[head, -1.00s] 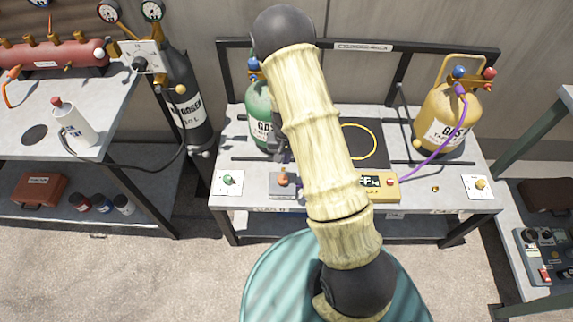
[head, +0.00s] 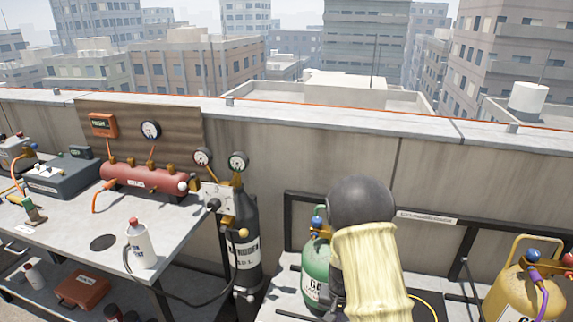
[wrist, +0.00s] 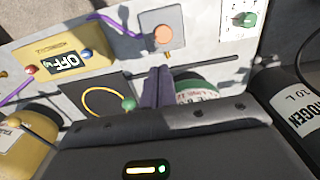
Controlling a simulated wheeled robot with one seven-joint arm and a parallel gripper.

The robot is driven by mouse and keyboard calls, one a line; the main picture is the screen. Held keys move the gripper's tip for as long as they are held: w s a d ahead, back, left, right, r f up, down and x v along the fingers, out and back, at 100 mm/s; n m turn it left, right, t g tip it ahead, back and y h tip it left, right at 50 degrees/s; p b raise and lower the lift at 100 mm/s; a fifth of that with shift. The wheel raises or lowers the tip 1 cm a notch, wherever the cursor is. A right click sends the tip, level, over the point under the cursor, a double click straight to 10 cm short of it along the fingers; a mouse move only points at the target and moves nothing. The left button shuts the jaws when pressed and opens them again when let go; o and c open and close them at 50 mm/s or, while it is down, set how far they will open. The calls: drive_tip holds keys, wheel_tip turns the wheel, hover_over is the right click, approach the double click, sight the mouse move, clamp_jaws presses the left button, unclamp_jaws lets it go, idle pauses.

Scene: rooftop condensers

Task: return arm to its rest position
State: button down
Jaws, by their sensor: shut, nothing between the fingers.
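My gripper (wrist: 158,88) shows in the wrist view as two dark fingers pressed together, shut and empty. It is above the bench with the green gas cylinder (wrist: 196,90), whose label and side show just beside the fingers. In the head view my arm rises at lower right in front of the green cylinder (head: 315,268), and the gripper itself is hidden there. The yellow gas cylinder (head: 524,290) is at the right edge of the head view.
In the wrist view, a yellow box reading OFF (wrist: 62,62), a black pad (wrist: 82,84) and an orange-knobbed grey box (wrist: 164,36) lie under the gripper. A dark nitrogen cylinder (head: 243,255) and a left bench (head: 60,240) with a white bottle (head: 141,246) stand nearby.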

drive_tip(key=s+a+r+n+t, duration=0.1)
drive_tip(key=s+r+n+t, duration=0.15)
drive_tip(key=s+r, duration=1.45)
wheel_tip(320, 180, up, 15)
drive_tip(key=w+p, duration=0.2)
drive_tip(key=p, duration=1.1)
drive_tip(key=shift+r+n, duration=0.15)
drive_tip(key=shift+n, duration=0.3)
